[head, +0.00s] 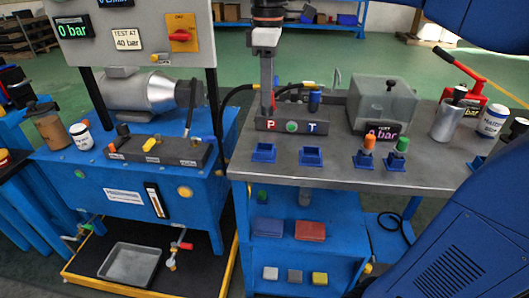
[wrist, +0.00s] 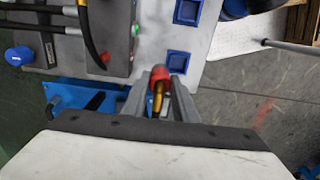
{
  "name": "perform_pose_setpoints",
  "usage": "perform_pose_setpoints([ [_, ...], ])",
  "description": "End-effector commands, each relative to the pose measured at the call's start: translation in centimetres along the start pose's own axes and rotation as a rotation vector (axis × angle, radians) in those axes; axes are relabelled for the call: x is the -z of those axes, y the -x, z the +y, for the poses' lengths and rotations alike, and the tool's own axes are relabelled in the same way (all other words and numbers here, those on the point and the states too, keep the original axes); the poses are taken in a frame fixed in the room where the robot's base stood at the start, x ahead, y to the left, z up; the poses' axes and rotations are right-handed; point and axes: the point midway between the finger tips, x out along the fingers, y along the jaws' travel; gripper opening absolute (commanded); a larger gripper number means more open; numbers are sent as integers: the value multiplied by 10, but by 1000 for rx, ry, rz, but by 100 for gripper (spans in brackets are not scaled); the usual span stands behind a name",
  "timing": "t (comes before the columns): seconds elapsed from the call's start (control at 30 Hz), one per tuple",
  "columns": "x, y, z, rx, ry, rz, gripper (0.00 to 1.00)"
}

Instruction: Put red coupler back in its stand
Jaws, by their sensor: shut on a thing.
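The red coupler (wrist: 160,74) is held between the two fingers of my gripper (wrist: 159,88) in the wrist view. Its red end and a brass-coloured part show. In the head view my gripper (head: 267,98) hangs over the left end of the dark port block, and only a little red (head: 273,101) shows beside the finger. Two blue stands are empty, the left one (head: 263,152) and the right one (head: 311,155). They also show in the wrist view, the left one (wrist: 178,63) just beyond the coupler and the right one (wrist: 187,11) farther up. The coupler is clear of both.
The port block (head: 290,124), marked P and T, carries hoses and a blue coupler (head: 314,97). Orange (head: 369,143) and green (head: 402,145) couplers stand in blue stands to the right. A clear box (head: 384,103) stands behind them. The bench front is mostly clear.

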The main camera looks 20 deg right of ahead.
Motion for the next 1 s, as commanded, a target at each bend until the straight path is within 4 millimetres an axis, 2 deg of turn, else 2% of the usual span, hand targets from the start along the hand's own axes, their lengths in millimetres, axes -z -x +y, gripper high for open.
perform_pose_setpoints([
  [0.03,0,0,-12,-1,5,1,1],
  [0.23,1,-4,-50,-1,5,1,1],
  [0.4,1,-37,-47,2,0,-2,1],
  [0.6,1,-57,-46,1,0,-1,1],
  [1.0,1,-62,-46,0,0,0,1],
])
